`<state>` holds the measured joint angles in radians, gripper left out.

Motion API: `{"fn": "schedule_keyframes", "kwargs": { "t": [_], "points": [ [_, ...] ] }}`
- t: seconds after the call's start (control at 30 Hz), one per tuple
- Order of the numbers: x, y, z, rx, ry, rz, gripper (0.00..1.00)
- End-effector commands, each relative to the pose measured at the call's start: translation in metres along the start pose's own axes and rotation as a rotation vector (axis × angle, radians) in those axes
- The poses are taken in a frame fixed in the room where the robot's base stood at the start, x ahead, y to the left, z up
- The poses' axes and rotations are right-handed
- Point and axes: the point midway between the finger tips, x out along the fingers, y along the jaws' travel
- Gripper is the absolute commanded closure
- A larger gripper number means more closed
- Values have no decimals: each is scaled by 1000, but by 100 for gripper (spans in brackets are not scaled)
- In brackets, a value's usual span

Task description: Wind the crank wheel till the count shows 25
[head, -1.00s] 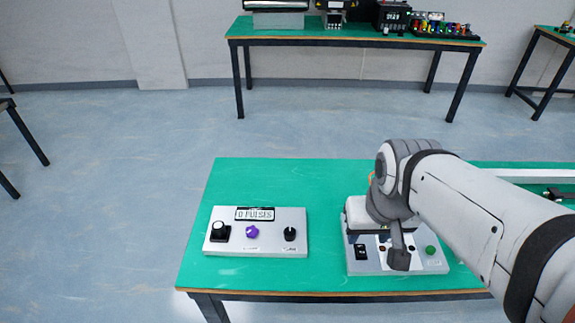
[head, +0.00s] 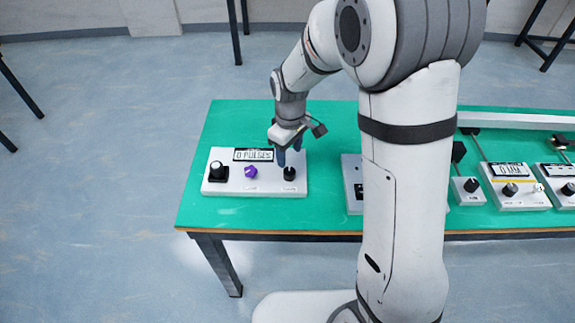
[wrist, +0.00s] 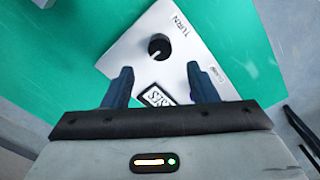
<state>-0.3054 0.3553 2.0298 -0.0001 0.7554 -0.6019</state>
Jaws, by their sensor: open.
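The pulse counter box (head: 225,154) is a pale panel on the green table, and its display (head: 254,155) reads 0 PULSES. At its right end is a black round knob (head: 289,174), the likely crank wheel. In the wrist view the knob (wrist: 159,47) has a white pointer line and the label TURN beside it. My gripper (head: 290,153) is above the box's right end, just behind the knob in the picture. In the wrist view my gripper (wrist: 160,70) is open and empty, with the knob ahead of the gap, apart from both fingers. The display is partly hidden there.
A purple knob (head: 250,172) and a black knob on a square base (head: 218,172) share the box. A second box (head: 352,180) is partly hidden by my arm. More small control boxes (head: 515,187) stand at the right. Green table is clear behind the counter box.

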Motion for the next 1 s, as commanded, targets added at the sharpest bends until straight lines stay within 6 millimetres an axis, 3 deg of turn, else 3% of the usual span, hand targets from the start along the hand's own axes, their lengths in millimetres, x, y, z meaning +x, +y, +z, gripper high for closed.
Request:
{"fn": "schedule_keyframes", "kwargs": {
  "t": [0.5,0.87,1.0],
  "points": [
    [70,0,-1,-4,-3,-2,47],
    [78,1,0,-2,-1,-1,47],
    [78,1,0,-2,-1,-1,56]
  ]
}}
